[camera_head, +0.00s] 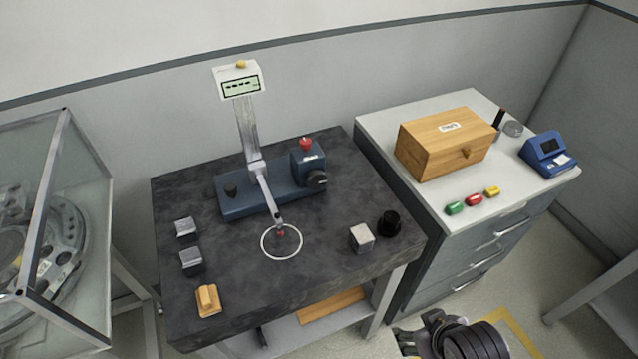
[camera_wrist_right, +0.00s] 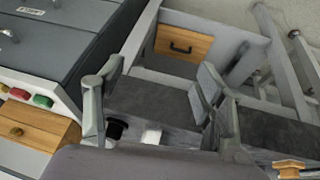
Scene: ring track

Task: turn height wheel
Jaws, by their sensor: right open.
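A measuring stand with a blue base (camera_head: 262,197) sits on the dark stone table. It has an upright silver column with a display (camera_head: 240,82) on top. A black wheel (camera_head: 317,180) is on the right side of the blue block, which has a red knob (camera_head: 306,144) on top. My right gripper (camera_head: 412,336) is at the bottom right of the head view, in front of the table and well apart from the wheel. In the right wrist view its two grey fingers (camera_wrist_right: 157,100) are spread with nothing held. My left gripper is out of view.
The stone table (camera_head: 330,290) carries metal blocks, a wooden block (camera_head: 208,300), a silver cube (camera_head: 362,237) and a black cylinder (camera_head: 389,222). A drawer cabinet (camera_head: 480,240) stands right, with a wooden box (camera_head: 445,143) on it. A glass case (camera_head: 85,200) stands left.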

